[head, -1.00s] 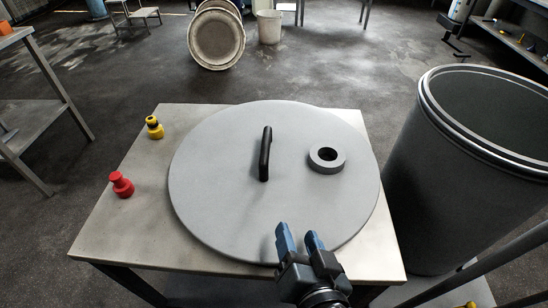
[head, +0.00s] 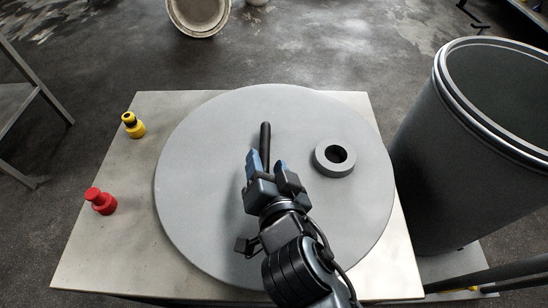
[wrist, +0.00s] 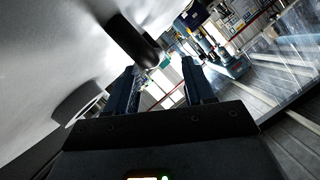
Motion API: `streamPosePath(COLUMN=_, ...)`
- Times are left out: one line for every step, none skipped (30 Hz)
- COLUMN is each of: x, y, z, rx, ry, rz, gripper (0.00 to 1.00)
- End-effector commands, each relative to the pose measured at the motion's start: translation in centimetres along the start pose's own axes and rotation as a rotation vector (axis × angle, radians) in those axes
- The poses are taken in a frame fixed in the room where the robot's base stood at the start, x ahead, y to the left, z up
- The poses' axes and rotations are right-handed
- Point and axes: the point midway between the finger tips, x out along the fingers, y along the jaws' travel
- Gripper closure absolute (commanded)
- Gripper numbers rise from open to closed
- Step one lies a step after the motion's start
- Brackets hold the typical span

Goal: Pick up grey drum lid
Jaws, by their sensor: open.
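The grey drum lid (head: 200,210) is a large round disc lying flat on a pale table. A black bar handle (head: 265,138) stands near its middle, and a grey ring-shaped port (head: 335,158) sits to the right of it. My gripper (head: 266,160) is open and empty over the lid, at the near end of the handle. My gripper hides the handle's lower end in the head view. I cannot tell whether the fingers touch the handle.
A red knob-shaped piece (head: 100,201) and a yellow one (head: 133,125) stand on the left of the table (head: 95,250). A tall open grey drum (head: 440,170) stands close against the table's right side. Open floor lies behind the table.

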Motion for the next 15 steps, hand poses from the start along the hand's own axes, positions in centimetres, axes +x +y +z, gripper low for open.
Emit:
streamPosePath(x=0.4, y=0.0, z=-0.1, rx=-0.001, ry=-0.001, rz=0.000, gripper=0.47)
streamPosePath(x=0.8, y=0.1, z=-0.1, rx=-0.001, ry=-0.001, rz=0.001, gripper=0.47)
streamPosePath(x=1.3, y=0.2, z=-0.2, rx=-0.001, ry=0.000, rz=0.001, gripper=0.47)
streamPosePath(x=1.7, y=0.3, z=-0.2, rx=0.000, ry=0.000, rz=0.001, gripper=0.47)
streamPosePath(x=2.2, y=0.4, z=-0.2, rx=0.000, ry=-0.001, rz=0.001, gripper=0.47)
streamPosePath(x=2.8, y=0.6, z=-0.2, rx=0.000, ry=-0.001, rz=0.002, gripper=0.47)
streamPosePath(x=3.2, y=0.6, z=-0.2, rx=0.000, ry=-0.001, rz=0.000, gripper=0.47)
streamPosePath(x=3.6, y=0.6, z=-0.2, rx=0.000, ry=-0.001, rz=-0.001, gripper=0.47)
streamPosePath(x=4.1, y=0.6, z=-0.2, rx=0.000, ry=-0.001, rz=0.000, gripper=0.47)
streamPosePath(x=4.4, y=0.6, z=-0.2, rx=0.000, ry=-0.001, rz=0.001, gripper=0.47)
streamPosePath(x=4.7, y=0.7, z=-0.1, rx=0.000, ry=-0.001, rz=0.001, gripper=0.47)
streamPosePath(x=4.9, y=0.6, z=-0.1, rx=0.000, ry=-0.001, rz=0.000, gripper=0.47)
streamPosePath(x=5.0, y=0.6, z=-0.1, rx=0.000, ry=0.000, rz=-0.001, gripper=0.47)
streamPosePath(x=5.1, y=0.7, z=-0.1, rx=0.000, ry=-0.001, rz=-0.001, gripper=0.47)
streamPosePath(x=5.1, y=0.7, z=-0.1, rx=0.000, ry=-0.001, rz=-0.001, gripper=0.47)
